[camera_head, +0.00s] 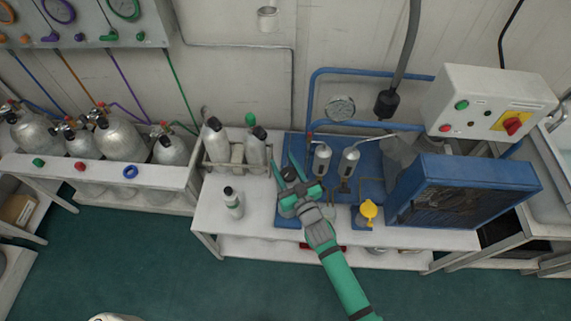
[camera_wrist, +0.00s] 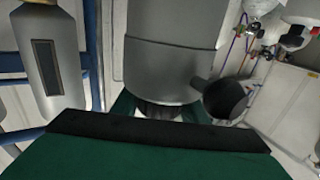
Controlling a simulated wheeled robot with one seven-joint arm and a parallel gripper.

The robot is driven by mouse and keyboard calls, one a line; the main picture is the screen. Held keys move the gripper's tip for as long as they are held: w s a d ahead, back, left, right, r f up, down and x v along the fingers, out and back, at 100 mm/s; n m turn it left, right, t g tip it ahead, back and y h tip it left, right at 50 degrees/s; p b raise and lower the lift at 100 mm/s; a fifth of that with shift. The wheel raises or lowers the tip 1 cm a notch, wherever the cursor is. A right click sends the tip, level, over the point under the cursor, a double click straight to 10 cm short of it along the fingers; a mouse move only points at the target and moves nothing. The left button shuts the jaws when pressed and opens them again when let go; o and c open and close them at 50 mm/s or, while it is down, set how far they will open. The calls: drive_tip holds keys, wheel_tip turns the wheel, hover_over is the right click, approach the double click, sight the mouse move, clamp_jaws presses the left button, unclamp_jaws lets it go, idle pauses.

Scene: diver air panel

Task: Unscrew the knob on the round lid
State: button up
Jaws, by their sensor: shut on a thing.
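My gripper (camera_head: 289,182) is at the end of the green arm, over the blue base on the bench. In the wrist view, a large grey cylinder (camera_wrist: 165,65) fills the middle, with a narrower dark round part (camera_wrist: 158,108) at its near end, between my green fingers. This looks like the knob on the round lid, and my gripper is shut on it. Most of the knob and the lid face are hidden by the gripper. A black ball on a short stem (camera_wrist: 226,97) sticks out from the cylinder's side, just right of the fingers.
Two small silver cylinders (camera_head: 321,160) stand close right of my gripper. A yellow-topped item (camera_head: 369,210) and a blue finned unit (camera_head: 462,190) stand farther right. A small bottle (camera_head: 233,203) and racked cylinders (camera_head: 256,147) are to the left. The bench front (camera_head: 270,235) is mostly clear.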

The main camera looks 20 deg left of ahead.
sight(295, 179)
drive_tip(key=shift+s+a+f+n+g+y, duration=0.1)
drive_tip(key=shift+s+n+g+y, duration=0.1)
drive_tip(key=shift+n+g+y, duration=0.7)
drive_tip(key=shift+s+a+n+g+y, duration=0.15)
drive_tip(key=shift+n+g+y, duration=0.2)
drive_tip(key=shift+n+g, duration=0.55)
drive_tip(key=shift+s+a+f+n+g+y, duration=0.1)
drive_tip(key=shift+s+n+g+y, duration=0.1)
drive_tip(key=shift+n+g+y, duration=0.75)
drive_tip(key=shift+m+g, duration=0.25)
drive_tip(key=shift+g, duration=0.3)
drive_tip(key=o, duration=1.1)
drive_tip(key=shift+s+r, duration=0.1)
drive_tip(key=v, duration=1)
drive_tip(key=shift+s+d+r, duration=0.1)
drive_tip(key=shift+d, duration=0.3)
